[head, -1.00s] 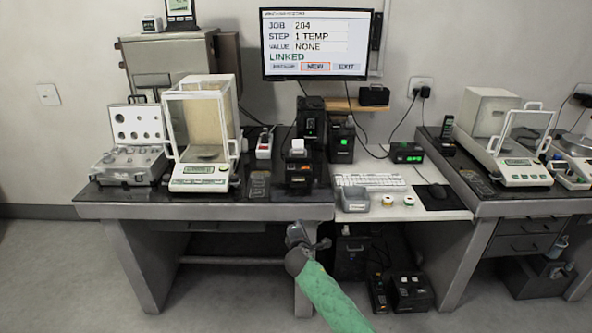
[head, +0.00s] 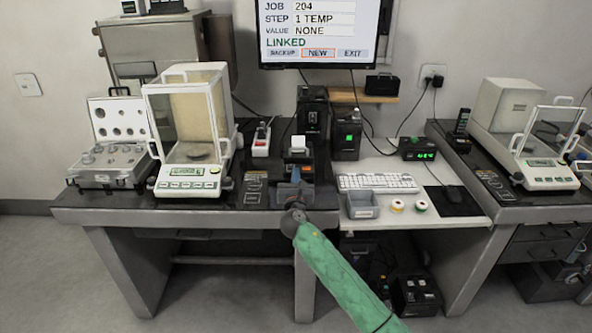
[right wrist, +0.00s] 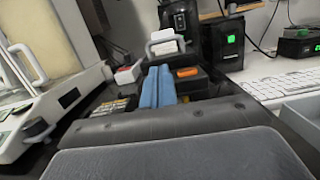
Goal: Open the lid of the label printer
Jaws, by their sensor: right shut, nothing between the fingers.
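The label printer (head: 299,168) is a small black box on the dark left table. It has an orange part on its front and a white label at its top; it also shows in the right wrist view (right wrist: 190,73). I cannot make out its lid clearly. My right gripper (head: 292,186) is shut and empty, just in front of the printer and hiding its lower front. Its blue fingers (right wrist: 158,85) are together in the right wrist view, pointing at the printer and covering part of it. I cannot tell whether they touch it. My left gripper is not in view.
A glass-sided balance (head: 188,172) and a case of weights (head: 108,178) stand left of the printer. A red-and-white device (head: 261,142) is close by. Black units (head: 313,118) stand behind it. A grey bin (head: 361,206) and keyboard (head: 377,183) are to the right.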

